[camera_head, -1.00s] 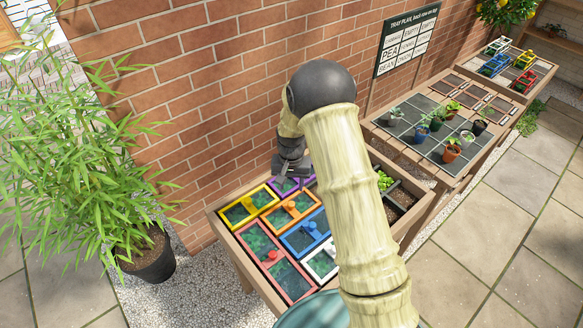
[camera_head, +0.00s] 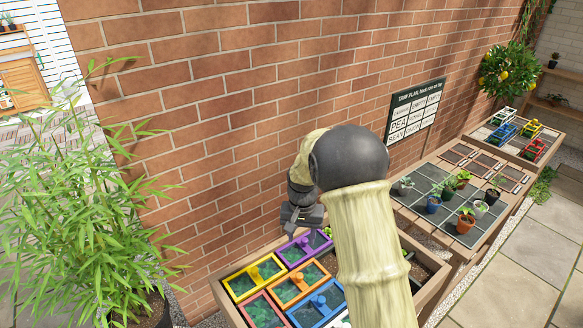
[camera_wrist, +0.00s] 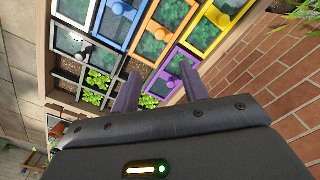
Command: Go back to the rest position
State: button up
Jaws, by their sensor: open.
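My gripper (camera_wrist: 157,85) is open in the wrist view, with its two dark fingers apart and nothing between them. In the head view my gripper (camera_head: 301,222) is above the back edge of the wooden bin table, close to the brick wall. Below it are colored framed boxes with knobs and green contents: a purple box (camera_head: 290,249), an orange box (camera_head: 288,294) and a yellow box (camera_head: 234,294). The purple box also shows in the wrist view (camera_wrist: 187,52), near the fingers. My arm hides the right part of the bin.
A brick wall (camera_head: 230,110) stands behind. A bamboo plant (camera_head: 80,200) is at left. To the right are a grid table (camera_head: 440,220) with several potted seedlings, a tray plan sign (camera_head: 415,110) and a far table with small colored carriers (camera_head: 502,130). Paving at right is clear.

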jog(key=s+d+r+t, duration=0.1)
jog(key=s+d+r, duration=0.1)
jog(key=s, duration=0.5)
jog(key=s+d+r+n, duration=0.1)
jog(key=s+d+r, duration=0.2)
jog(key=s, duration=0.4)
jog(key=s+d+r+n+t, duration=0.1)
jog(key=s+d+r, duration=0.1)
jog(key=s+d, duration=0.2)
jog(key=s, duration=0.3)
jog(key=shift+s+r+t, duration=0.25)
jog(key=shift+s+t, duration=0.05)
jog(key=shift+s, duration=0.1)
jog(key=shift+c, duration=0.8)
